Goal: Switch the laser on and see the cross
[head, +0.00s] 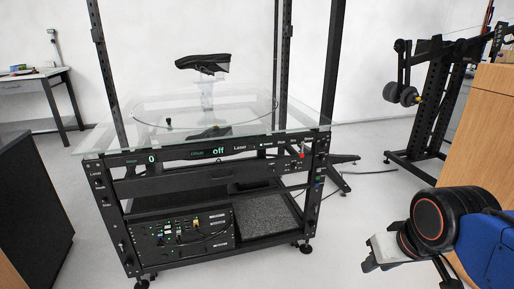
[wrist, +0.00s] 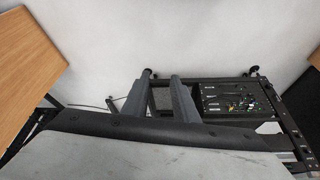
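The turntable rig (head: 215,168) is a black wheeled frame with a glass top. Its front panel shows a green "0", a green "off" display (head: 217,151) and the word "Laser" beside it. Small controls sit along the panel's right part, with a red knob (head: 302,155) near the corner; single switches are too small to read. A black shoe (head: 203,63) stands on a clear support above the round glass plate (head: 160,112). No laser cross shows on it. My gripper (head: 368,266) is right of the rig, apart from it. In the wrist view its two grey fingers (wrist: 160,77) are apart and empty.
A wooden cabinet (head: 482,125) stands at the right, near my arm. A black stand (head: 435,100) is behind it. A dark cabinet (head: 30,195) is at the left and a desk (head: 40,84) at the back left. The floor between my gripper and the rig is clear.

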